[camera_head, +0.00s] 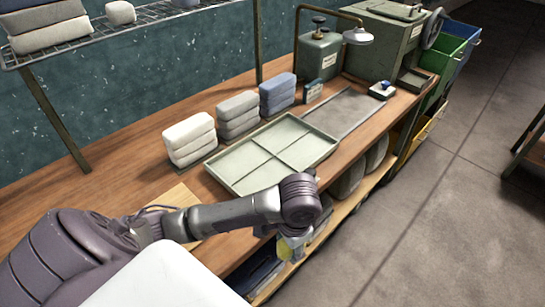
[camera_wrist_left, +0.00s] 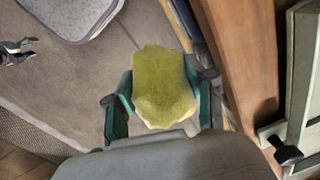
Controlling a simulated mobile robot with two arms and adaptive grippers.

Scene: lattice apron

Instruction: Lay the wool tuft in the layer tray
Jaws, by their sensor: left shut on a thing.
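The wool tuft (camera_wrist_left: 163,88) is a fuzzy yellow-green lump held between the two fingers of my left gripper (camera_wrist_left: 163,103). In the head view the tuft (camera_head: 284,250) shows only partly, below my left wrist and beside the bench's front edge, outside the tray. The layer tray (camera_head: 322,157) is a shallow pale green tray with low dividers making several compartments, and it looks empty. It lies flat on the bench, beyond my left arm. A small dark shape at the left edge of the left wrist view may be my right gripper (camera_wrist_left: 18,50); its jaws are unclear.
Stacks of white (camera_head: 190,140), grey (camera_head: 238,115) and blue (camera_head: 277,94) pads stand behind the tray on the wooden bench (camera_head: 140,150). A lamp (camera_head: 357,36) and green machine (camera_head: 385,40) stand farther back. A wire shelf (camera_head: 100,30) hangs at upper left.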

